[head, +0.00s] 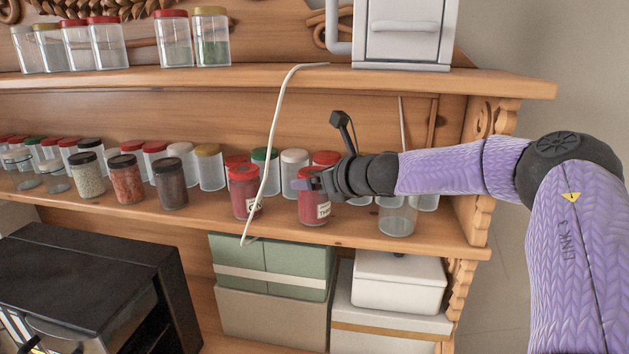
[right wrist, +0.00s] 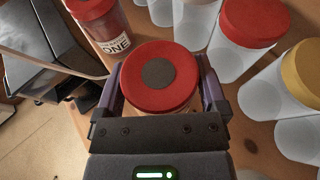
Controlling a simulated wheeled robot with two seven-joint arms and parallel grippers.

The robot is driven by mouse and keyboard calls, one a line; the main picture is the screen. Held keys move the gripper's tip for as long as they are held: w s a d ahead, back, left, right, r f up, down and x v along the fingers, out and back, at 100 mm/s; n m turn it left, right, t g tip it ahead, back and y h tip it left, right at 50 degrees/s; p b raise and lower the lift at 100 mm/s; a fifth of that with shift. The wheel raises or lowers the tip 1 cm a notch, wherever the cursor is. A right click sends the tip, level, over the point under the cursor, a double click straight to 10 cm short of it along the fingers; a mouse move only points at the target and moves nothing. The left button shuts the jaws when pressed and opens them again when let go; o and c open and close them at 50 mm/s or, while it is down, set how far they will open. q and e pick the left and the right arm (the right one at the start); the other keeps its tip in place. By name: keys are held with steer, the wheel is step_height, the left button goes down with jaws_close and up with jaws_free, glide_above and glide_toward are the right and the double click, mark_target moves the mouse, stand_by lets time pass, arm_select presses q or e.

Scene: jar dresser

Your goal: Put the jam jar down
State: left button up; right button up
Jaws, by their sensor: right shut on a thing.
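The jam jar (head: 313,206) is red with a red lid and a pale label. It stands upright at the front of the middle shelf (head: 350,235), and its base looks to be on or very near the board. My right gripper (head: 308,184) is shut on it from the right, near its top. In the right wrist view the jar's red lid (right wrist: 160,76), with a dark round spot, sits between my two fingers (right wrist: 165,90). The hand hides part of the jar. My left gripper is not in view.
A similar red jar (head: 244,190) stands just left of the held one. A white cable (head: 272,140) hangs in front of the shelf there. Several jars stand behind, and an empty glass jar (head: 397,218) is to the right. Boxes (head: 400,280) sit below.

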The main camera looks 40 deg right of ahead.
steer(key=shift+f, duration=0.15)
steer(key=o, duration=1.3)
steer(key=shift+o, duration=0.2)
steer(key=shift+r, duration=0.3)
steer(key=p+v, duration=0.1)
steer(key=v, duration=1.1)
steer(key=shift+f, duration=0.2)
